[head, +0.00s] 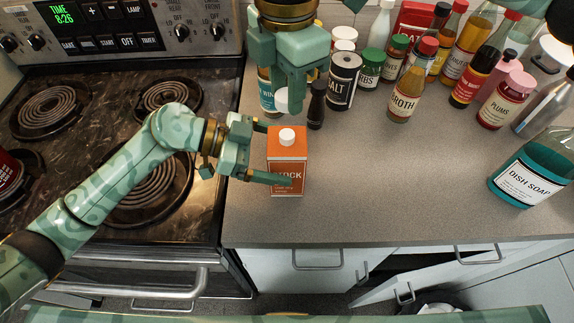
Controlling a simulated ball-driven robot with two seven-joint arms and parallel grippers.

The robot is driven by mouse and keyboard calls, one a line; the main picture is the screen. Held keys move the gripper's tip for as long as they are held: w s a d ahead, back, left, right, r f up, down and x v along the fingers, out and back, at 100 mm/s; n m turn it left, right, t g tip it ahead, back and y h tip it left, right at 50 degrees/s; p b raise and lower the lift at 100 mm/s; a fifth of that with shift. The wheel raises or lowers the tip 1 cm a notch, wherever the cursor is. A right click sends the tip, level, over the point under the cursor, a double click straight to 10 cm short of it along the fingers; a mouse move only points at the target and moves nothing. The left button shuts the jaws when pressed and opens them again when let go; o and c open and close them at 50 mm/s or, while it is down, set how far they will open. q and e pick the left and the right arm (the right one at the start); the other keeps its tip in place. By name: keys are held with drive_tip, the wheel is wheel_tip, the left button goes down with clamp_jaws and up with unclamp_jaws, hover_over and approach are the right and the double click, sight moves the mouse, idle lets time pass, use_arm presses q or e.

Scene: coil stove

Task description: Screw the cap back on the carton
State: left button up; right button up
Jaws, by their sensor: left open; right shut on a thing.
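The orange carton (287,158) stands upright on the counter's left side, with a short white spout (286,135) on top. My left gripper (278,156) is open beside the carton from the left. Its nearer finger crosses the carton's front face; the farther finger is near the back left edge and partly hidden, so contact is unclear. My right gripper (284,103) points down above and behind the carton, shut on a small white cap (283,99). The cap is apart from the spout and partly covered by the fingers.
A coil stove (105,78) lies left of the carton. A salt canister (343,82), a dark slim bottle (317,105), a broth bottle (405,96) and several other bottles stand behind. Dish soap (528,180) is far right. Counter right of the carton is clear.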

use_arm(q)
drive_tip(key=shift+x, duration=1.2)
drive_tip(key=c, duration=1.5)
drive_tip(key=shift+o, duration=0.2)
use_arm(e)
hover_over(286, 134)
drive_tip(key=shift+d+f, duration=0.1)
drive_tip(key=shift+f, duration=2.35)
drive_tip(key=shift+f, duration=0.9)
drive_tip(key=shift+f, duration=0.55)
